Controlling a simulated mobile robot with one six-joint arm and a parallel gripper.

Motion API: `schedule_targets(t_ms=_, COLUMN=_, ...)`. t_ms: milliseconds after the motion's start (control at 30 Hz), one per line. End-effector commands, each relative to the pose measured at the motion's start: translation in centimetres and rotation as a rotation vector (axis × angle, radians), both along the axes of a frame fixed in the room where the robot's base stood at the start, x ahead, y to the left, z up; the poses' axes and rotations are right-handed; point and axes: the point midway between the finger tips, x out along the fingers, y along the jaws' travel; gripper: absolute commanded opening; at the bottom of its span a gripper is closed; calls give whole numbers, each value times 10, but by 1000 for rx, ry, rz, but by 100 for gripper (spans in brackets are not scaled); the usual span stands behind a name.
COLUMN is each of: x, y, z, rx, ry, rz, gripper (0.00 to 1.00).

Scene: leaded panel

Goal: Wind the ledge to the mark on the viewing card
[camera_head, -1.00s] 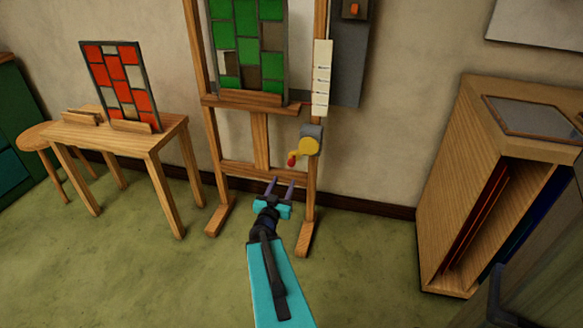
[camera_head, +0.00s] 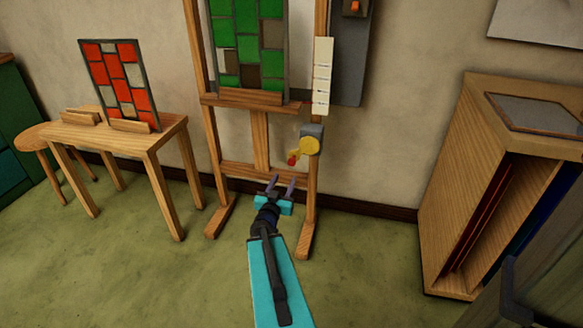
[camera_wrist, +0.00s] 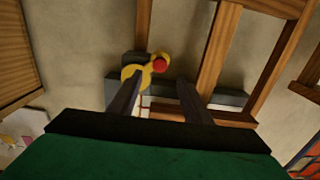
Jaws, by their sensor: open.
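The ledge (camera_head: 250,101) is a wooden shelf across the easel, bearing a green leaded panel (camera_head: 247,45). The viewing card (camera_head: 323,75) is a pale vertical strip with dark marks, right of the panel at the easel's right post. Below it a yellow crank (camera_head: 310,147) with a red knob (camera_head: 292,160) sits on a grey block. My gripper (camera_head: 282,184) is open and empty, just below the knob in the head view. In the wrist view the yellow crank (camera_wrist: 134,75) and red knob (camera_wrist: 160,65) lie beyond the fingertips, near the left finger. I see no contact.
A wooden table (camera_head: 115,139) with a red leaded panel (camera_head: 120,85) stands at the left, beside a round stool (camera_head: 38,136). A wooden rack (camera_head: 455,180) with upright sheets stands at the right. A grey panel (camera_head: 350,60) hangs behind the card. The floor between is clear.

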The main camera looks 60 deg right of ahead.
Motion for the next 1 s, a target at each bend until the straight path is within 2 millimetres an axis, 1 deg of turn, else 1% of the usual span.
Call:
schedule_targets(t_ms=33, x=0, y=-2, z=-3, rx=-1, ry=-1, rz=0, gripper=44)
schedule_targets(t_ms=333, x=3, y=-12, z=-2, rx=-2, ry=-2, rz=1, gripper=44)
schedule_targets(t_ms=400, x=7, y=-22, z=-1, rx=-2, ry=-1, rz=-1, gripper=44)
schedule_targets(t_ms=1000, x=26, y=-82, z=-1, rx=-2, ry=-2, rz=0, gripper=44)
